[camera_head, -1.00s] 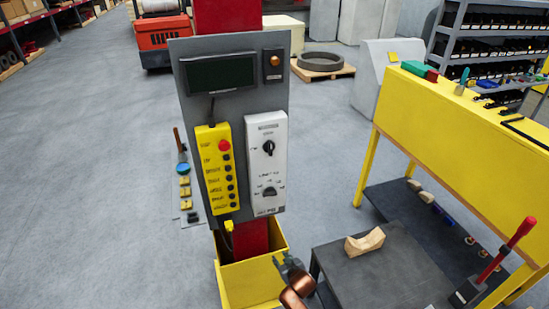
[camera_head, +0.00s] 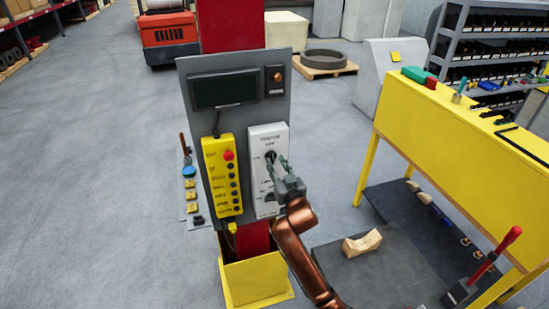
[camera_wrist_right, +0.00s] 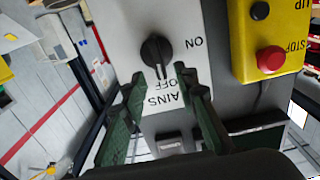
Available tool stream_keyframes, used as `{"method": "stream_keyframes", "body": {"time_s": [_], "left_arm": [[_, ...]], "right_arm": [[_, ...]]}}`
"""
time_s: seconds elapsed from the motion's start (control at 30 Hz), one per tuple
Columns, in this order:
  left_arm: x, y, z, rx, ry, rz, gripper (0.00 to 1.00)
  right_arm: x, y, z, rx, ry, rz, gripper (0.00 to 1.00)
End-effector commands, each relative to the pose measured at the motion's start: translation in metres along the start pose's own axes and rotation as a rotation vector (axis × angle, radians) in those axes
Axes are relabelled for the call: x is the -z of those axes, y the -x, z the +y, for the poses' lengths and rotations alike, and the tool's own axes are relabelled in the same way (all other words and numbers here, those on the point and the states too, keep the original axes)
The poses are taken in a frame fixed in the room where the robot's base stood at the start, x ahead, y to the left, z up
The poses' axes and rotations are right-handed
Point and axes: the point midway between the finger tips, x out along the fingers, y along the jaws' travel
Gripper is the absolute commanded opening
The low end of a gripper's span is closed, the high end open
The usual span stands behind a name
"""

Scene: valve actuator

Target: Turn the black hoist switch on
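The black hoist switch (camera_head: 270,157) is a rotary knob at the upper part of a white control box (camera_head: 258,200). In the right wrist view the knob (camera_wrist_right: 155,52) shows upside down, with ON and OFF lettering beside it; its pointer is toward the OFF lettering. My right gripper (camera_head: 276,163) is in front of the white box. In the right wrist view its two green fingers (camera_wrist_right: 157,80) are apart, with the knob just beyond and between their tips; I cannot tell whether they touch it. My left gripper is not in view.
A yellow pendant (camera_head: 221,176) with a red stop button hangs left of the white box, on a grey panel (camera_head: 275,107) with a dark screen (camera_head: 225,90). A yellow bench (camera_head: 455,110) and a dark low table (camera_head: 385,275) with a wooden block (camera_head: 362,243) stand at right.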

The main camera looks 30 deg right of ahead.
Motion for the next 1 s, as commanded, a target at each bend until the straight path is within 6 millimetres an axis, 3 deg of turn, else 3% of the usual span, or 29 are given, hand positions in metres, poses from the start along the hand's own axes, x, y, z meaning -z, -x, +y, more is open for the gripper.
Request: {"method": "stream_keyframes", "body": {"time_s": [0.2, 0.57, 1.0], "left_arm": [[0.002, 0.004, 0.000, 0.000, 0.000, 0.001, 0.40], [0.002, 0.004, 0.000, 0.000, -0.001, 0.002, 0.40], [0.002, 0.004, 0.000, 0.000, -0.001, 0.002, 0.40]], "right_arm": [[0.001, -0.025, 0.000, 0.000, 0.001, 0.000, 0.28], [0.000, -0.029, 0.000, 0.001, 0.000, 0.000, 0.27], [0.000, -0.029, 0.000, 0.001, 0.001, -0.001, 0.00]]}}
